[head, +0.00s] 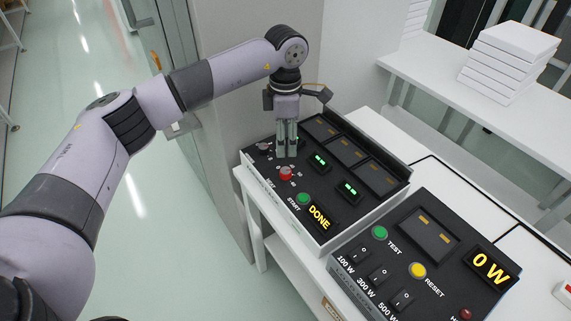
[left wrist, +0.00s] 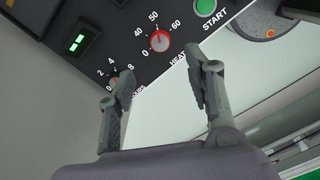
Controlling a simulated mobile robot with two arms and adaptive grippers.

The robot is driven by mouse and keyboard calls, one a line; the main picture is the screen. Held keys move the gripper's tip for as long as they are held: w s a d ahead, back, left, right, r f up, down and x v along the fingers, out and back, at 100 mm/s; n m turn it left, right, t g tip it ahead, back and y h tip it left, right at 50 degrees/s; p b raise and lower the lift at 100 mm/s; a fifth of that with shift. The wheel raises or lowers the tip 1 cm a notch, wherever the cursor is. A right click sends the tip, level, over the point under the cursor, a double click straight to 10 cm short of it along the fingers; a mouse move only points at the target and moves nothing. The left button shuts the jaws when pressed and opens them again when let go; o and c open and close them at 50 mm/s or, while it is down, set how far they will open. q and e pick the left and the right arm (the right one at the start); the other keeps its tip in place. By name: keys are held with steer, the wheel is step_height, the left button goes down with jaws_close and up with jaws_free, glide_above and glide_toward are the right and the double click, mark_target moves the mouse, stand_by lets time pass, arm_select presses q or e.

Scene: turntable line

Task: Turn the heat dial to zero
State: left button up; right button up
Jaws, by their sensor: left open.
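The heat dial (head: 286,173) is a small red knob on the sloped black panel of the machine. It also shows in the left wrist view (left wrist: 160,39), with printed numbers 0, 40, 50 and 60 around it and the word HEAT beside it. I cannot tell which number it points to. My left gripper (head: 287,154) points down over the panel, just behind the dial in the head view. In the left wrist view its fingers (left wrist: 164,78) are apart with nothing between them, and the dial lies beyond their tips. My right gripper is out of view.
A green START button (head: 303,198) and a DONE display (head: 319,217) sit near the dial. An hours dial is partly hidden by a finger in the wrist view. Left is open floor.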

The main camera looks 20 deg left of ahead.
mark_target(286, 170)
arm_select(q)
step_height(286, 170, down, 11)
steer(key=shift+r+p, duration=0.2)
steer(key=shift+p, duration=0.75)
steer(key=shift+c, duration=0.6)
jaws_close()
